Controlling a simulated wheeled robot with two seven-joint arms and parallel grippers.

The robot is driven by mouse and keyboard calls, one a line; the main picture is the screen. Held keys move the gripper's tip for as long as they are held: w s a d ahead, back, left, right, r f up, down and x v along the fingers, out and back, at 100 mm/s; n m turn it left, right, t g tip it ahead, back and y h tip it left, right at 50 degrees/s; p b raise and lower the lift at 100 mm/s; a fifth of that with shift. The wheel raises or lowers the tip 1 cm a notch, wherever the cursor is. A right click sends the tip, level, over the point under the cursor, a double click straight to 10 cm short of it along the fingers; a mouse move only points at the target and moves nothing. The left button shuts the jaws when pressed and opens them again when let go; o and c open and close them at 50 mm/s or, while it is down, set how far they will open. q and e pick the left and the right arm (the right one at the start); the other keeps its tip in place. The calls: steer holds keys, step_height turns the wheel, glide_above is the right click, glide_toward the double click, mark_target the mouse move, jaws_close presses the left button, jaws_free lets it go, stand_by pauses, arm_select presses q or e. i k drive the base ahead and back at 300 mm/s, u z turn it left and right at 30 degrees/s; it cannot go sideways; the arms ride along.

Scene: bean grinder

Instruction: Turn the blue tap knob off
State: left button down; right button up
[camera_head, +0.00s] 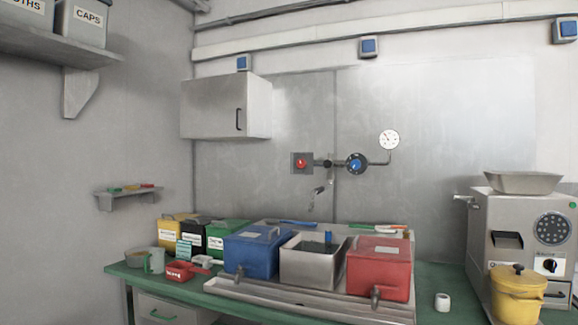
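The blue tap knob (356,164) is round, with a dark rim. It is on the metal wall panel in the middle of the view, at the right end of a dark horizontal pipe fitting (328,163). A red knob (301,163) on a square grey plate is at the left end of that fitting. A short metal spout (320,190) hangs below the fitting. The exact turn of the blue knob is too small to read. Neither of my grippers shows in this view.
Below the tap, a green counter (440,316) carries a blue bin (250,255), a metal basin (305,268) and a red bin (380,270). A grinder machine (510,235) and yellow pot (518,290) stand right. A cabinet (215,108) hangs left.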

mark_target(356, 164)
steer(key=u, duration=0.85)
steer(key=i, duration=1.7)
steer(key=z, duration=0.5)
